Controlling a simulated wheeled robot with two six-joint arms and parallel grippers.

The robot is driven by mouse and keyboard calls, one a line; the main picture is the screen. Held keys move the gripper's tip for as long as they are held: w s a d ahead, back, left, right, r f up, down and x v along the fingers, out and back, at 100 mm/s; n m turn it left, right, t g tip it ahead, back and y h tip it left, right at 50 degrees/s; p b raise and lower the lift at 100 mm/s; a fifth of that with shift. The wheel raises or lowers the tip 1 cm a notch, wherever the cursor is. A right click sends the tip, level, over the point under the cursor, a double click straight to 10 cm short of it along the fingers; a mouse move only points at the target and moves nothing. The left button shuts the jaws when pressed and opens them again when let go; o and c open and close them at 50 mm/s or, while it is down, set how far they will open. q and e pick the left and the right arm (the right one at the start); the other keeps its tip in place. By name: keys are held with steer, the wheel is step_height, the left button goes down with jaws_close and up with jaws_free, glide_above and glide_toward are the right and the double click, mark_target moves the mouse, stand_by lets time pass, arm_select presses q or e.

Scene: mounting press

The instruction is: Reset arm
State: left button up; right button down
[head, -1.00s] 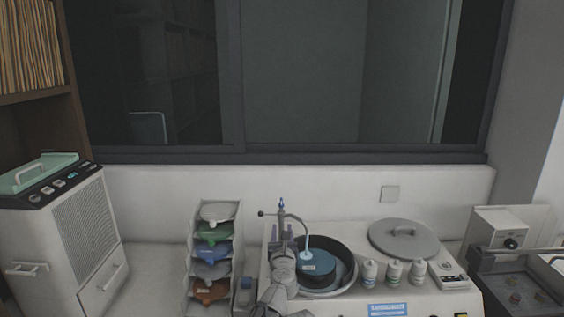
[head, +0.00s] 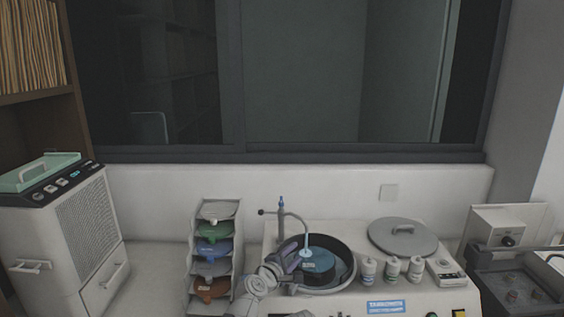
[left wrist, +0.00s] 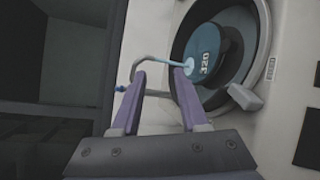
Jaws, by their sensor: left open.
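My left arm comes up from the bottom of the head view, with its left gripper (head: 290,250) over the left rim of the round polishing bowl (head: 347,266). The spout (head: 298,220) also shows in the head view, rising behind the gripper. My right gripper is in neither view.
Three white bottles (head: 392,268) stand right of the bowl, and a round grey lid (head: 403,237) lies behind them. A rack of coloured discs (head: 212,255) stands to the left, near a white cabinet (head: 68,240). A grey machine (head: 512,262) is at the far right.

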arm_select(q)
steer(key=s+a+f+m+g+y, duration=0.4)
steer(key=s+a+f+m+g, duration=0.35)
steer(key=s+a+f, duration=0.35)
steer(key=s+a+f+m+g+y, duration=0.4)
steer(key=s+a+f+m+g, duration=0.4)
steer(key=s, duration=0.5)
steer(key=s+d+f+m+t+b, duration=0.1)
steer(key=s+d+f+m+b, duration=0.1)
steer(key=s+d+m, duration=0.3)
steer(key=d+b, duration=0.1)
steer(key=d, duration=0.3)
steer(key=shift+d+t+y+b, duration=0.3)
steer(key=shift+t+y+b, duration=0.05)
steer(key=shift+y, duration=0.05)
